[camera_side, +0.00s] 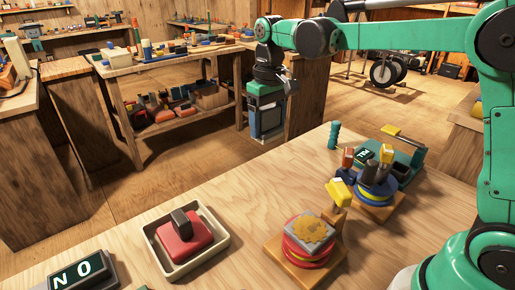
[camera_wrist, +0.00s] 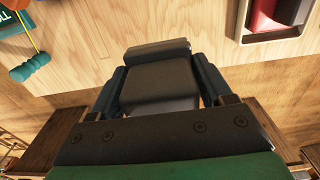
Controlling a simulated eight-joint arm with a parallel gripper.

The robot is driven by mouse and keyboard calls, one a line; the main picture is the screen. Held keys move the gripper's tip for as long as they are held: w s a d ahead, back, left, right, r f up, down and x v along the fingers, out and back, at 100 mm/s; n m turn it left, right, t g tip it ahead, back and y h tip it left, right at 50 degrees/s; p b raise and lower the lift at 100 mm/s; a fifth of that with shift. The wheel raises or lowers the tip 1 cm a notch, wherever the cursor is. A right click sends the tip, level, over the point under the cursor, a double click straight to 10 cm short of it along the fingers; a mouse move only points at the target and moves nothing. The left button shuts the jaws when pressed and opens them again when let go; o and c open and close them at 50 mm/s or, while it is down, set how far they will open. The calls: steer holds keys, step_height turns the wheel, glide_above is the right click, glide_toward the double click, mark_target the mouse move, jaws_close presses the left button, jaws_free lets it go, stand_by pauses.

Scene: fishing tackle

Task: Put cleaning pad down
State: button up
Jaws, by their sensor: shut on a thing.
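My gripper (camera_side: 267,122) points down at the far side of the workbench, raised near its far edge. The block is held between the fingers, clear of the wooden tabletop (camera_wrist: 95,45). Its underside is hidden, and its details are small in the side view.
A cream tray (camera_side: 156,243) holds a red block with a dark handle. A wooden base (camera_side: 277,250) carries stacked discs with a stained grey slab on top. A similar stand (camera_side: 375,212) is at the right. A sign (camera_side: 78,273) stands front left. The tabletop's middle is bare.

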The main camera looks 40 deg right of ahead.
mark_target(266, 191)
step_height(266, 191, down, 15)
steer(key=shift+r, duration=0.2)
steer(key=shift+f, duration=0.1)
steer(key=o, duration=1.4)
